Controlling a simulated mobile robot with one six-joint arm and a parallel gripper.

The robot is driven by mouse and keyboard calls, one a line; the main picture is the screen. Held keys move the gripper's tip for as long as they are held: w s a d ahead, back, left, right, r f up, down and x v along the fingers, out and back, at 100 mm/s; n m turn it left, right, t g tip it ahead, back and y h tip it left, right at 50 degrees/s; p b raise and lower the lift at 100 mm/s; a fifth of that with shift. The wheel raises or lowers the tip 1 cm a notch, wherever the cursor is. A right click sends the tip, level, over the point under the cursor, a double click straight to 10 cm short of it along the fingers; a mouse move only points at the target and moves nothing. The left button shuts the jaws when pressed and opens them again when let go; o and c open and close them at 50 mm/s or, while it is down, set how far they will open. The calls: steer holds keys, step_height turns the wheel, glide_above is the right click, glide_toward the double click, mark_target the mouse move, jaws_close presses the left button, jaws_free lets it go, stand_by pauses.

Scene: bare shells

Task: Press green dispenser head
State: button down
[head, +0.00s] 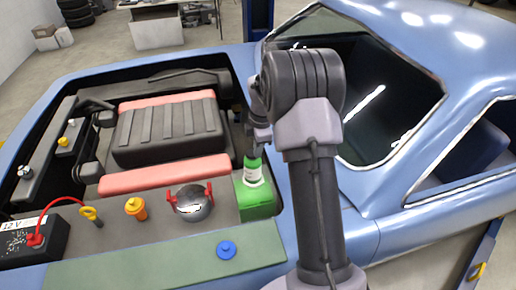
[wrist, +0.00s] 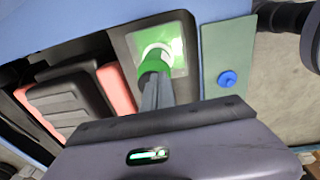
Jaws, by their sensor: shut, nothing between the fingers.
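The green dispenser head (head: 253,163) tops a bottle with a white label (head: 252,175), which stands upright at a green box-like base (head: 257,204) near the front right of the engine bay. In the wrist view the green head (wrist: 154,62) is in front of my fingers, with the white of the bottle beyond it. My gripper (head: 252,153) is shut and empty, pointing down right over the head. In the wrist view its fingertips (wrist: 155,78) overlap the head's near edge. I cannot tell whether they touch it.
Beside the dispenser are a silver cap with red handles (head: 192,201), an orange cap (head: 136,208) and a yellow dipstick ring (head: 89,212). A blue cap (head: 226,250) lies on the green-grey front panel. A black engine cover (head: 170,133) fills the middle; a battery (head: 35,243) is at left.

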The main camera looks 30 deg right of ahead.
steer(key=shift+s+f, duration=0.1)
steer(key=shift+f, duration=0.1)
step_height(320, 180, up, 18)
steer(key=s+p, duration=0.1)
steer(key=p, duration=0.1)
steer(key=shift+d+f, duration=0.2)
steer(key=shift+s+p, duration=0.1)
steer(key=shift+p, duration=0.3)
stand_by(0.7)
